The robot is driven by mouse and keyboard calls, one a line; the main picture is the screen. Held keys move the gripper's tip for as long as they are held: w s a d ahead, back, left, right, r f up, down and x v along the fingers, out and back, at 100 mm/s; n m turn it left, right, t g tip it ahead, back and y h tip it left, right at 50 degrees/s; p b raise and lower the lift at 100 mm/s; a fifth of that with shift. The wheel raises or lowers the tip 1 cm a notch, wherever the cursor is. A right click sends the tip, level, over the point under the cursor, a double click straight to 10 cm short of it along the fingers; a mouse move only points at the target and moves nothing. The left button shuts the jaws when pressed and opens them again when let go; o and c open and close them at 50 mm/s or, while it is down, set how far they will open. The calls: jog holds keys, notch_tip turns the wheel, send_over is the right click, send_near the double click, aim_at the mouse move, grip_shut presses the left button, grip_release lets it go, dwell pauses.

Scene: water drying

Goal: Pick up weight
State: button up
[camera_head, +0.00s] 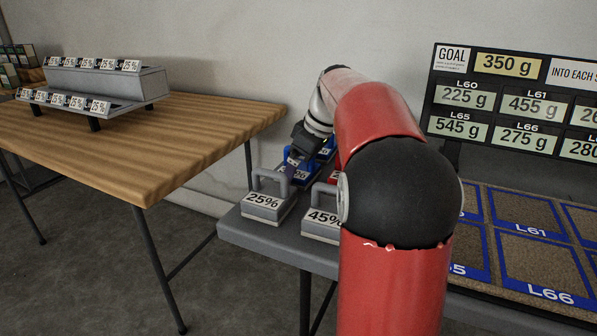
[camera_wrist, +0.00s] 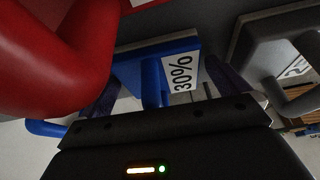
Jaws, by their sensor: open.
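The weights are small blocks with loop handles and percent labels. A blue weight labelled 30% (camera_wrist: 140,68) is in the middle of the wrist view. My gripper (camera_wrist: 163,82) is open, with one dark finger on each side of this weight's blue handle. I cannot tell whether the fingers touch it. In the head view my gripper (camera_head: 296,158) reaches down among blue weights (camera_head: 325,152) at the back of the grey table, and it partly hides them. A grey 25% weight (camera_head: 266,206) and a grey 45% weight (camera_head: 321,226) stand in front.
A red weight (camera_head: 334,176) stands close to my arm, mostly hidden. A grey weight (camera_wrist: 268,48) is close on the right in the wrist view. A wooden table (camera_head: 160,140) with a labelled rack is at left. A goal board (camera_head: 520,95) stands behind blue-framed bins (camera_head: 525,215).

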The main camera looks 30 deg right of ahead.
jog(key=c, duration=1.1)
jog(key=shift+o, duration=0.2)
jog(key=shift+r, duration=0.1)
